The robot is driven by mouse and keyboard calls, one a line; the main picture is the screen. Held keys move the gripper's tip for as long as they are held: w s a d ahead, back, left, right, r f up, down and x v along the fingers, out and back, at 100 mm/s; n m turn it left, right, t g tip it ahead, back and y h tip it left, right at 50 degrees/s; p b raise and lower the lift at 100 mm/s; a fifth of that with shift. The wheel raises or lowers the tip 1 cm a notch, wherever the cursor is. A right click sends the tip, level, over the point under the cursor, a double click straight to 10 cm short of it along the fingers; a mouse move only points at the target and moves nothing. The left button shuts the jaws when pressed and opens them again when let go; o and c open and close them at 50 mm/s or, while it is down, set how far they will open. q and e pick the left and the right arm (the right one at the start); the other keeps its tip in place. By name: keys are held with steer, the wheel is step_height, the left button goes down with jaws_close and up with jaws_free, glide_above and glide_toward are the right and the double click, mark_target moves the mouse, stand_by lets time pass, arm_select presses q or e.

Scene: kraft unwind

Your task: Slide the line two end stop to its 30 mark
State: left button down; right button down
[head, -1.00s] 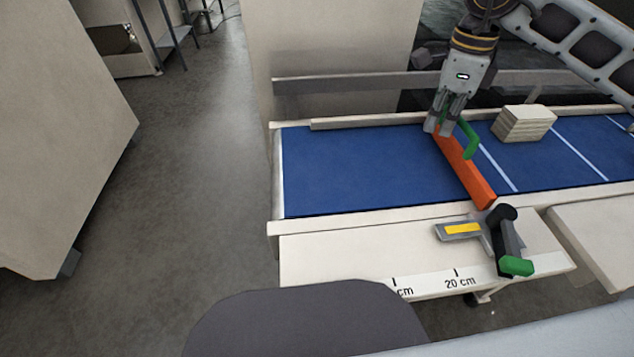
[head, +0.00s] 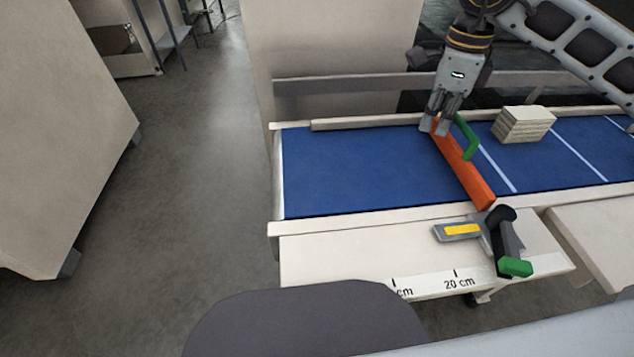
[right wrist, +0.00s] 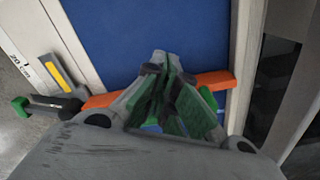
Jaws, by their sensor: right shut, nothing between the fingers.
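The end stop is an orange bar (head: 463,168) lying across the blue belt (head: 350,165), with a green handle (head: 467,138) on it. At its near end is a dark clamp with a green-tipped lever (head: 515,267) and a grey pointer plate with a yellow mark (head: 462,230). A white scale strip (head: 430,286) reads "20 cm" just left of the lever. My right gripper (head: 437,128) points down at the bar's far end, left of the green handle. Its fingers are shut and empty; in the right wrist view the bar (right wrist: 212,79) passes beyond them. My left gripper is out of view.
A stack of pale boards (head: 523,124) lies on the belt right of the bar. The belt left of the bar is clear. A raised rail (head: 400,120) runs along the far edge, and a pale table (head: 600,240) stands at the right.

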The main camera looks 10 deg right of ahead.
step_height(320, 180, up, 8)
steer(key=p, duration=0.5)
steer(key=shift+r, duration=0.25)
stand_by(0.7)
stand_by(0.7)
